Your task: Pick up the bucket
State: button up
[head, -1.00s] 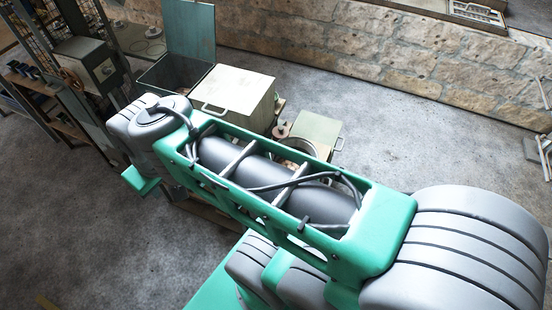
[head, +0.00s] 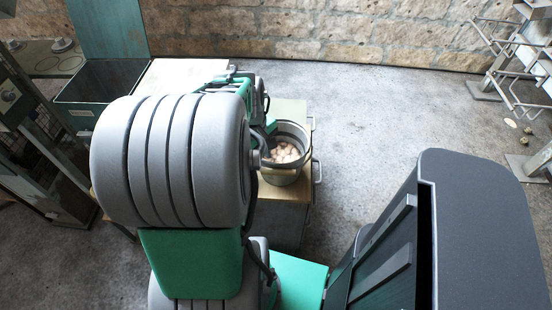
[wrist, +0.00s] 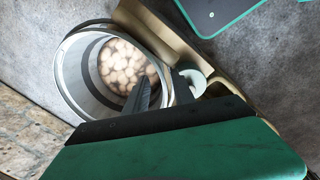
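A grey metal bucket (head: 304,143) with round pale items inside stands on a low beige cabinet (head: 290,108), right of my arm in the head view. In the wrist view the bucket (wrist: 67,72) fills the upper left, seen from above, with its pale contents (wrist: 122,66) at the bottom. My gripper (wrist: 163,84) is at the bucket's rim with its two dark fingers apart. One finger overlaps the bucket's opening and the other is just outside the rim. The rim shows between them, with no clear sign of a grip. My arm hides part of the bucket's left side in the head view.
A dark open bin with a raised teal lid (head: 108,30) stands at the back left, beside a beige box top (head: 170,75). A metal rack (head: 500,65) stands at the right.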

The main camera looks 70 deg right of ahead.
jog(key=f, duration=0.5)
jog(key=shift+s+d+f+b, duration=0.1)
jog(key=shift+d+f+b, duration=0.1)
jog(key=shift+d+b, duration=0.15)
jog(key=shift+a, duration=0.1)
jog(key=shift+c, duration=0.3)
grip_shut()
jog(key=shift+r, duration=0.1)
dwell(0.3)
jog(key=shift+r, duration=0.1)
